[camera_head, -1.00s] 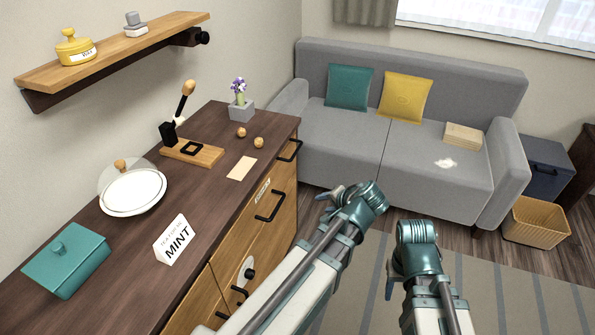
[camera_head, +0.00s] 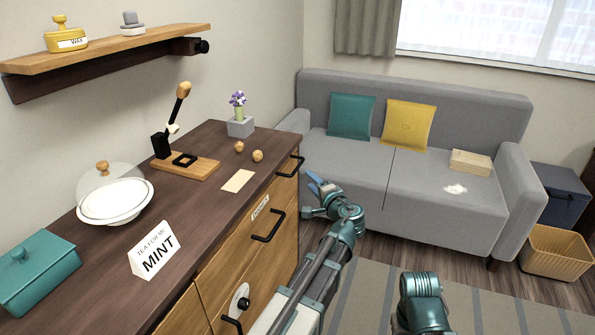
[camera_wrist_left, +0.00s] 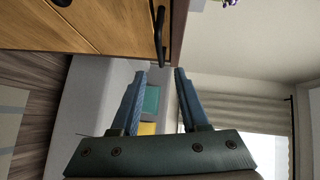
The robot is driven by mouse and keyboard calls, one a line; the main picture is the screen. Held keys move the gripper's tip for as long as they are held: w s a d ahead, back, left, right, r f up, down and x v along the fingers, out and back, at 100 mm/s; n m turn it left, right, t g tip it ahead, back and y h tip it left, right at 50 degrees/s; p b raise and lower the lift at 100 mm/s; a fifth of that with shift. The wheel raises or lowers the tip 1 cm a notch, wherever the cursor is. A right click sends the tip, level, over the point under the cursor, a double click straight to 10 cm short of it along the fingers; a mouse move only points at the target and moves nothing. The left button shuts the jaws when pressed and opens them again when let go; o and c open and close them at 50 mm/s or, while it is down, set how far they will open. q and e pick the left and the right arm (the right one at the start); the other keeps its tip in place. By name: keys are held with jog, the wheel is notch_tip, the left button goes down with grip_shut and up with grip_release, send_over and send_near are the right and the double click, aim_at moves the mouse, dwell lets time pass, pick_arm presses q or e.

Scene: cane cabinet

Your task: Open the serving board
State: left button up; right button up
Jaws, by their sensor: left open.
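The serving board appears to be the wooden sideboard (camera_head: 205,208) with a dark top and light wood fronts; all the fronts I see look shut. Black bar handles show on its front: one at the far end (camera_head: 290,167), one in the middle (camera_head: 268,226) and one low near the bottom edge (camera_head: 232,325). My left gripper (camera_head: 313,186) is open and empty, just right of the far handle. In the left wrist view a black handle (camera_wrist_left: 159,38) lies just beyond the open fingertips (camera_wrist_left: 160,75), not touching them. Only part of my right arm shows; its fingers are not visible.
On the top stand a teal box (camera_head: 38,272), a white dish (camera_head: 115,203), a MINT sign (camera_head: 156,250), a wooden-based stand (camera_head: 187,166) and a flower pot (camera_head: 240,127). A grey sofa (camera_head: 450,195) stands behind. Floor right of the sideboard is open.

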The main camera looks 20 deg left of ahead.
aim_at(298, 167)
pick_arm(q)
jog(key=b+x, duration=0.1)
jog(key=x, duration=1)
jog(key=shift+w+a, duration=0.15)
jog(key=shift+w, duration=0.05)
jog(key=shift+c, duration=0.3)
grip_shut()
dwell(0.8)
